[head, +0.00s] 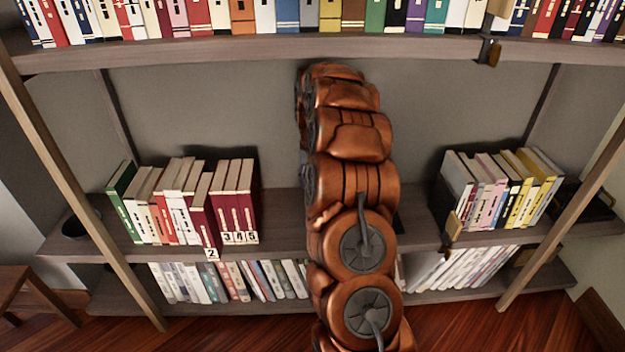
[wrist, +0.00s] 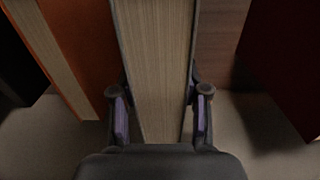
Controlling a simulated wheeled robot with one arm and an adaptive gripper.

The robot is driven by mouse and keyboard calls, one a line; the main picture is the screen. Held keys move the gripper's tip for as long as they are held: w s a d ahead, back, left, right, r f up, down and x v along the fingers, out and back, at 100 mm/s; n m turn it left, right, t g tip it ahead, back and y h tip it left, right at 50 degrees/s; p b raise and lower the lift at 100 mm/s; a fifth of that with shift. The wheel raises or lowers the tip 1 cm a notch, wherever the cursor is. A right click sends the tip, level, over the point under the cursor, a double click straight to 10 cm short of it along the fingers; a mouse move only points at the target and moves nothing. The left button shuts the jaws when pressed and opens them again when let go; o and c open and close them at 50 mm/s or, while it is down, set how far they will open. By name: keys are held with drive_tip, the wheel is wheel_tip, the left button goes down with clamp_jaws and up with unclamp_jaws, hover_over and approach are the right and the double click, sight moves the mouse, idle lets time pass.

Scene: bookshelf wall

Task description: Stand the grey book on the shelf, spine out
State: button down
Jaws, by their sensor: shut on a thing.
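In the wrist view my gripper (wrist: 160,115) is shut on a book with thin grey cover edges, the grey book (wrist: 157,60). One finger is on each side of it, and its pale page block faces the wrist camera. Its spine does not show. In the head view my arm hides the gripper and the held book. The middle shelf (head: 280,222) shows bare board between its left and right book groups, partly behind my arm. Whether the book touches a shelf cannot be told.
In the wrist view an orange book (wrist: 62,50) is to the left and a dark red surface (wrist: 285,60) to the right. On the middle shelf, a dark red book labelled 2 (head: 204,222) juts forward beside others labelled 3, 4, 5 (head: 238,205). Books (head: 500,190) stand at the right.

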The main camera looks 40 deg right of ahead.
drive_tip(key=shift+c, duration=2.4)
unclamp_jaws()
drive_tip(key=shift+f, duration=0.1)
